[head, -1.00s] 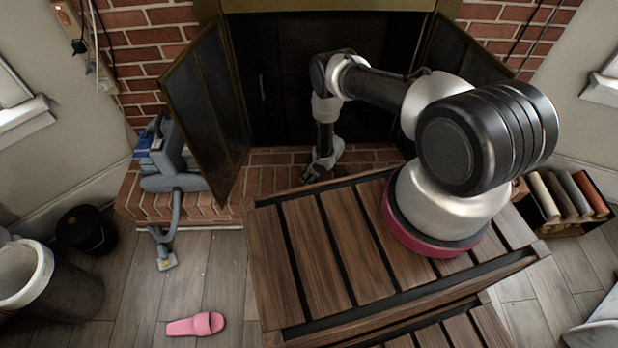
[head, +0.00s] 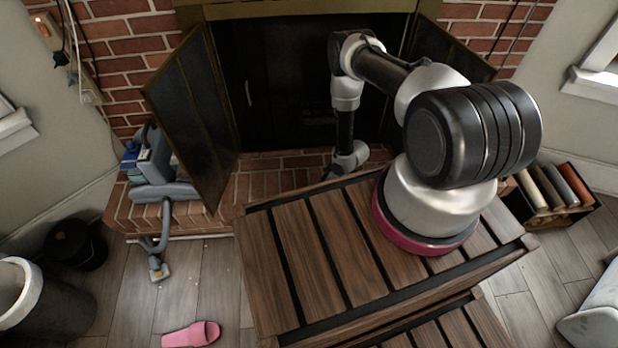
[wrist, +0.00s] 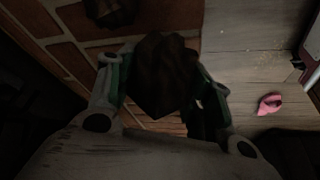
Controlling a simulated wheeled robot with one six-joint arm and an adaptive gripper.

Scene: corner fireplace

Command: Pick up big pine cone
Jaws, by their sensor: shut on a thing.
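A dark brown, rough lump that looks like the big pine cone (wrist: 163,75) sits between the fingers of my gripper (wrist: 163,92) in the wrist view. My gripper is shut on it, with a finger on each side. In the head view my gripper (head: 346,166) is low in front of the fireplace opening, over the brick hearth. The cone cannot be made out in the head view. A second dark brown thing (wrist: 110,10) lies on the bricks at the top of the wrist view; it is too dim to name.
The fireplace's metal door (head: 192,115) stands open on the left. A grey vacuum-like tool (head: 160,185) leans on the hearth (head: 260,185). A pink slipper (head: 191,335), a black bucket (head: 75,245) and a rack of rolls (head: 552,195) are on the floor.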

